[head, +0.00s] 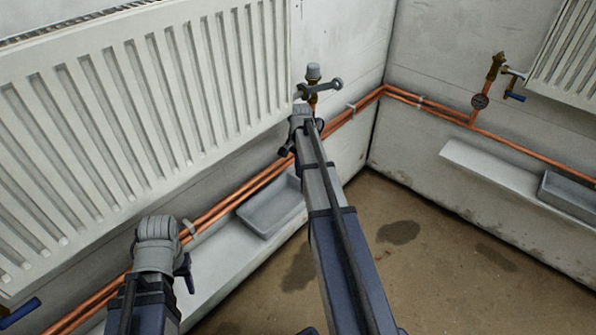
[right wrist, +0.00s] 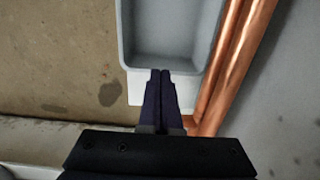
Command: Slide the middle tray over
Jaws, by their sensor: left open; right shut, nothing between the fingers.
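A grey tray (head: 265,215) sits on the white ledge under the large radiator, beside the copper pipes. It shows at the top of the right wrist view (right wrist: 170,58). Another grey tray (head: 570,196) is on the ledge at the far right; I cannot tell from these views which one is the middle tray. My right gripper (head: 287,152) is shut and empty; in the right wrist view its fingertips (right wrist: 160,74) are at the tray's near end wall, and contact is unclear. My left gripper (head: 183,272) is open and empty, left of the tray; its fingers are mostly hidden.
Copper pipes (head: 235,199) run along the wall just behind the tray. The large radiator (head: 130,120) hangs above. White ledge (head: 215,262) is bare left of the tray. The brown floor has dark stains.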

